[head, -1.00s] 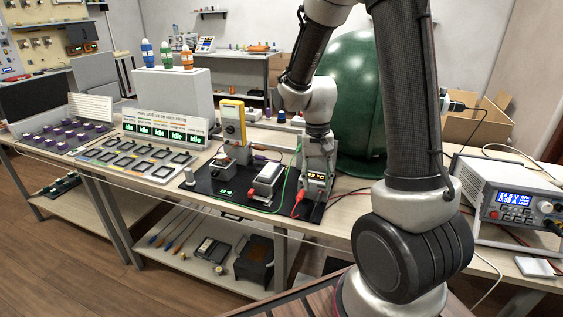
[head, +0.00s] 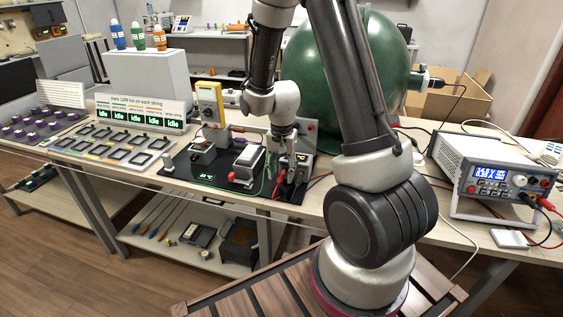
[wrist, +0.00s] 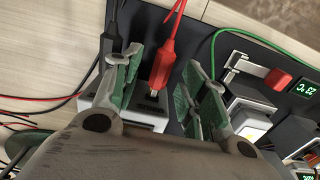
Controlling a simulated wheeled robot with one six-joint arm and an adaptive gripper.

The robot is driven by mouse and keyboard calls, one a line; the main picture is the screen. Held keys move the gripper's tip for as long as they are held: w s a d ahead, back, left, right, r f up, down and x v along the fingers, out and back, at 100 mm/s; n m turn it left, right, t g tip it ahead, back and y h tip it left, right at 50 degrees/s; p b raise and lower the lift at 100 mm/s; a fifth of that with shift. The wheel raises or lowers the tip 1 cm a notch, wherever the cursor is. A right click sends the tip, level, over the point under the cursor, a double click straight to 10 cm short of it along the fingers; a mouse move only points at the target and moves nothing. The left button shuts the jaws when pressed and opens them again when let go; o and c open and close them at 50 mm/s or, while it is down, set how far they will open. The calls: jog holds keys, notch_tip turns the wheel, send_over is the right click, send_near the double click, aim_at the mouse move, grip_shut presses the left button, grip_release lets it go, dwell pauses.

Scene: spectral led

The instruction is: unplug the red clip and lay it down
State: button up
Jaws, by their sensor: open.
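The red clip (wrist: 169,55) is plugged into a small grey module (wrist: 133,113) in the wrist view, its red lead running up out of frame. In the head view the red clip (head: 280,187) stands at the front of the black board. My gripper (wrist: 160,65) is open, one green-padded finger on either side of the red clip, with gaps visible beside it. The gripper body hides the near part of the module. My gripper also shows in the head view (head: 281,150), above the module, its fingertips hard to make out.
A black clip (wrist: 117,55) with a black lead sits just left of the left finger. A white switch block (wrist: 248,118) and a red-ended lever (wrist: 276,78) are close on the right. A green wire (wrist: 225,38) curves past. The power supply (head: 495,175) stands at the right.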

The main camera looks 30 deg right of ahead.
jog(key=shift+f, duration=0.15)
grip_shut()
jog(key=c, duration=0.8)
grip_release()
grip_shut()
jog(key=shift+s+a, duration=0.2)
jog(key=shift+a, duration=0.05)
jog(key=shift+s+a, duration=0.8)
jog(key=shift+s+a, duration=0.1)
